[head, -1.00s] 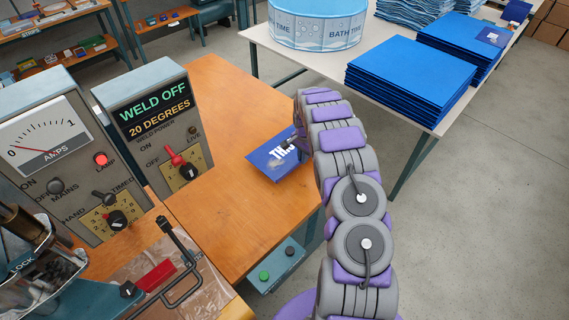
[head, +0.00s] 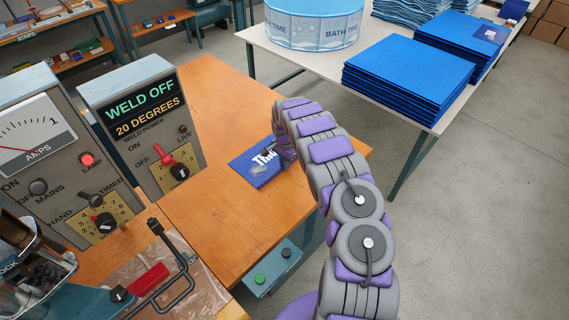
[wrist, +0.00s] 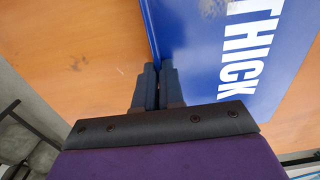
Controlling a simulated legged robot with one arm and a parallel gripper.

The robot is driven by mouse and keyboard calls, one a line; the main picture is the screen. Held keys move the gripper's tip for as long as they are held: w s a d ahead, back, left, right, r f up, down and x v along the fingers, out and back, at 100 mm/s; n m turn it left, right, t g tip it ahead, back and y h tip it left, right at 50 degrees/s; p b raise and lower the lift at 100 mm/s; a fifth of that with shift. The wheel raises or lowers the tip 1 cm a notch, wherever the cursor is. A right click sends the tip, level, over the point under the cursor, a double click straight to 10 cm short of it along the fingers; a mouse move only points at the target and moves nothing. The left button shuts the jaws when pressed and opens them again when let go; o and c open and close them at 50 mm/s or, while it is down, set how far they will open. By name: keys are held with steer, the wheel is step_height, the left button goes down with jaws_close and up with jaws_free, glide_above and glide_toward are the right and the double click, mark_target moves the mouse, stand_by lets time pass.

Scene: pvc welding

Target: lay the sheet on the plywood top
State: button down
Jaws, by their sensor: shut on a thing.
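The blue sheet (head: 256,168), printed with white lettering, is over the orange-brown plywood top (head: 215,205). In the wrist view the sheet (wrist: 190,60) shows the word "THICK" and lies roughly flat, with the wood behind it. My gripper (wrist: 156,72) is shut on one edge of the sheet. In the head view my gripper (head: 277,150) is at the sheet's right side, partly hidden by my arm. I cannot tell whether the sheet touches the wood.
A welder control box (head: 145,125) reading "WELD OFF" and a meter box (head: 55,150) stand left of the sheet. A black bent handle (head: 178,265) is in front. Behind, a white table (head: 328,75) holds a round bath tub (head: 315,25) and blue sheet stacks (head: 408,75).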

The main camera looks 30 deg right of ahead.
steer(key=c, duration=1.6)
jaws_free()
steer(key=o, duration=0.3)
steer(key=shift+a, duration=0.35)
steer(key=shift+o, duration=0.2)
steer(key=shift+r, duration=0.1)
